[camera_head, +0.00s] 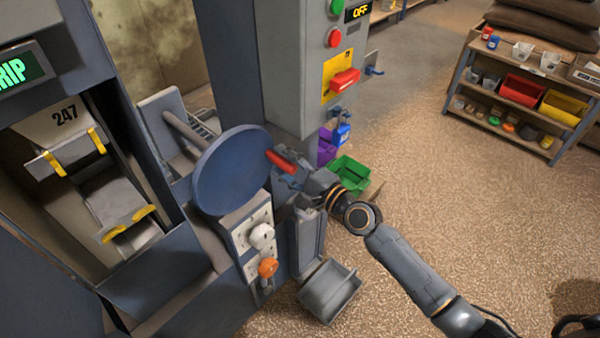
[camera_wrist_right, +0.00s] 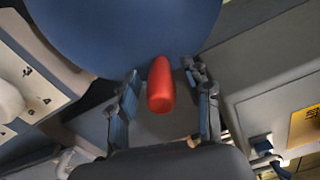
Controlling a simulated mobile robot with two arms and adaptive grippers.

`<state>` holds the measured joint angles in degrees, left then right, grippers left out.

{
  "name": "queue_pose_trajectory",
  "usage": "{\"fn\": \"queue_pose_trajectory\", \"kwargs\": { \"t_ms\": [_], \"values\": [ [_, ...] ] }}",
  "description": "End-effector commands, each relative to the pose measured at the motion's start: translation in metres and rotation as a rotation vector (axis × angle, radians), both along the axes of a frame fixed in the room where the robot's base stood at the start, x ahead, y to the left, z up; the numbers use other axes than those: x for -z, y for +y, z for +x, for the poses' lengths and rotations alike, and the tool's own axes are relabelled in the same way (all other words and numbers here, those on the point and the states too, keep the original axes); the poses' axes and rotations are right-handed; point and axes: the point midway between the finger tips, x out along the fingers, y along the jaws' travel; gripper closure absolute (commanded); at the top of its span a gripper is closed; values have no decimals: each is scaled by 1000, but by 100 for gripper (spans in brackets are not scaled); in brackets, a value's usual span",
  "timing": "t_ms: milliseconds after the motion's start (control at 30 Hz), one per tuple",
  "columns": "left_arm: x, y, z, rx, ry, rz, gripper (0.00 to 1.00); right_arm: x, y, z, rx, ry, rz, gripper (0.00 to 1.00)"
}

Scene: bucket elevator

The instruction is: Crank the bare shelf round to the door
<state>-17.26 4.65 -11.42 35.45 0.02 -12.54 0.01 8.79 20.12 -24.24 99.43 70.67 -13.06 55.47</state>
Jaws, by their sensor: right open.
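A blue crank disc (camera_head: 232,170) stands on a shaft beside the machine, with a red handle (camera_head: 280,161) near its rim. My right gripper (camera_head: 284,178) is at the handle. In the right wrist view the red handle (camera_wrist_right: 160,86) stands between my open right gripper's fingers (camera_wrist_right: 165,88), with a gap visible on each side. Through the door opening at the left I see a shelf marked 247 (camera_head: 66,135) with yellow strips, and a lower shelf (camera_head: 117,203) with yellow edge marks. I see nothing lying on their visible parts. My left gripper is not in view.
A grey control column (camera_head: 300,70) has green and red buttons and an OFF display. Below the disc is a panel with white and orange knobs (camera_head: 268,267). A grey bin (camera_head: 329,290) and a green bin (camera_head: 349,174) stand nearby. The floor at the right is open before a rack (camera_head: 520,95).

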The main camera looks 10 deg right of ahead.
Motion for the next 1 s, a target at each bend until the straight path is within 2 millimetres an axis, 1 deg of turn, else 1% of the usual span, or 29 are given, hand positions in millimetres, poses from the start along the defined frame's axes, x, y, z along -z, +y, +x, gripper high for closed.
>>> {"fn": "queue_pose_trajectory", "kwargs": {
  "t_ms": [167,233,400,700,1000],
  "values": [
    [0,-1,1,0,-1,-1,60,2,-21,-29,0,2,-5,50],
    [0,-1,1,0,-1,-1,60,2,-31,-44,-2,4,-6,50],
    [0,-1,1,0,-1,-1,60,2,-50,-70,-3,4,-7,50],
    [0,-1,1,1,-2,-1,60,1,-63,-88,0,5,1,50],
    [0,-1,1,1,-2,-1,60,0,-65,-90,0,1,-1,50]
  ]
}}
